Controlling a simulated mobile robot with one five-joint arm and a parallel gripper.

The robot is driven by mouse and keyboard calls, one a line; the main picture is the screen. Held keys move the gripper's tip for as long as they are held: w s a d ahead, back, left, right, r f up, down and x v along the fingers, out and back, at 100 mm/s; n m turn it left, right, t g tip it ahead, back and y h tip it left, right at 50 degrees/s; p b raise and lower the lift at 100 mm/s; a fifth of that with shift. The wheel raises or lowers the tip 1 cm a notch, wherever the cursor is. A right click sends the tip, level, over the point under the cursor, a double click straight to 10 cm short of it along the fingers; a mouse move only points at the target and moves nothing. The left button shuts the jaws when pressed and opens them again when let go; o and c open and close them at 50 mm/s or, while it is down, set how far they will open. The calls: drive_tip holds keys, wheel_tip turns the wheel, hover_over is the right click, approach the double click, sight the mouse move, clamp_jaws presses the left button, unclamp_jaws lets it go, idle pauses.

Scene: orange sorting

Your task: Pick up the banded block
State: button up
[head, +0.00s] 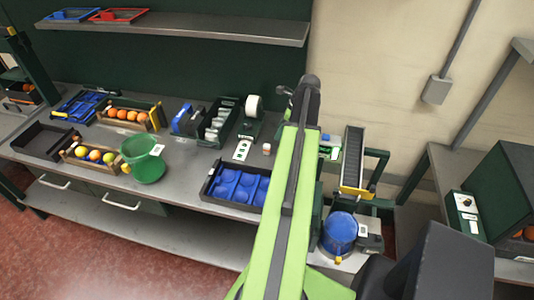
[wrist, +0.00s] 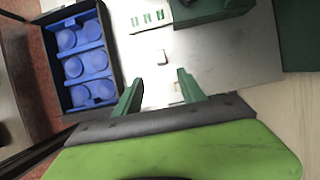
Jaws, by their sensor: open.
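A small pale block (wrist: 161,57) stands on the grey bench in the wrist view, just ahead of the gap between my fingertips. It also shows in the head view (head: 267,149), left of my arm, with a pale top and an orange-brown part; it looks like the banded block, but the banding is too small to make out. My gripper (wrist: 159,78) is open, its two green fingers apart and nothing held between them. In the head view my arm hides my fingertips.
A dark tray with blue round cups (wrist: 117,65) lies left of my gripper. A white card with green marks (wrist: 150,20) and a dark green base (wrist: 205,10) lie beyond the block. A green bucket (head: 145,160) stands further left.

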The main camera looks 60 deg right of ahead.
sight(269, 146)
drive_tip(key=b+x, duration=0.6)
drive_tip(key=x, duration=0.2)
drive_tip(key=shift+f, duration=0.4)
drive_tip(key=shift+w+f+b, duration=0.2)
drive_tip(key=shift+f+b, duration=0.05)
drive_tip(key=shift+b, duration=0.25)
drive_tip(key=b+x, duration=0.4)
drive_tip(key=x, duration=0.1)
drive_tip(key=shift+w+b, duration=0.25)
drive_tip(key=shift+b, duration=0.1)
drive_tip(key=shift+r, duration=0.15)
clamp_jaws()
